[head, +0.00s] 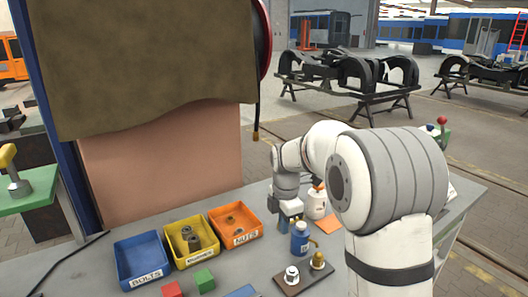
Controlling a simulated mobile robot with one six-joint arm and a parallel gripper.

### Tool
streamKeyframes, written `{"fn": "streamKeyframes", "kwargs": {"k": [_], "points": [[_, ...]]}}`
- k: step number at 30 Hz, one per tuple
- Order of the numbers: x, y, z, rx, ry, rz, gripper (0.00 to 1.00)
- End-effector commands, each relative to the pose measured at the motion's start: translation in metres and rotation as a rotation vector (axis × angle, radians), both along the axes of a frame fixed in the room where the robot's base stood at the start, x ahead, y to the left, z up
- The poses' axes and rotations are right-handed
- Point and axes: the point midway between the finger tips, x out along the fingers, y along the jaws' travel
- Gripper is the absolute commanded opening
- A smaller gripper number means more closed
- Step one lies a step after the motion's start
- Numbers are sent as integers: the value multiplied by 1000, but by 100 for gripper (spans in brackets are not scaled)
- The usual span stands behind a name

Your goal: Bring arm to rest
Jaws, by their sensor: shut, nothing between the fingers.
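My arm reaches from the lower right over the grey workbench (225,284). It bends at a large white joint, and its wrist hangs down over the middle of the bench. My gripper (290,220) points downward, small in the view, just behind and above a blue bottle (300,241). It looks shut and empty. I cannot tell whether its tips touch the bottle. Part of the bench at right is hidden behind my arm.
Blue (143,263), yellow (171,241) and orange (216,228) bins stand at left. A panel with a hanging cloth (150,70) rises behind.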

Motion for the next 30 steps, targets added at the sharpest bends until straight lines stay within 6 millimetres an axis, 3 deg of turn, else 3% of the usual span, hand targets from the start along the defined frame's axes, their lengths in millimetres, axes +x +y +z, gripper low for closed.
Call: {"fn": "streamKeyframes", "kwargs": {"k": [3,9,15,21,25,30], "points": [[-33,-17,26,13,-38,-245,0],[-104,-44,55,57,-94,-749,0],[-176,-65,65,128,-139,-1253,0],[-238,-78,58,213,-163,-1688,0],[-261,-81,51,253,-167,-1861,0],[-271,-84,47,271,-167,-1951,0]]}}
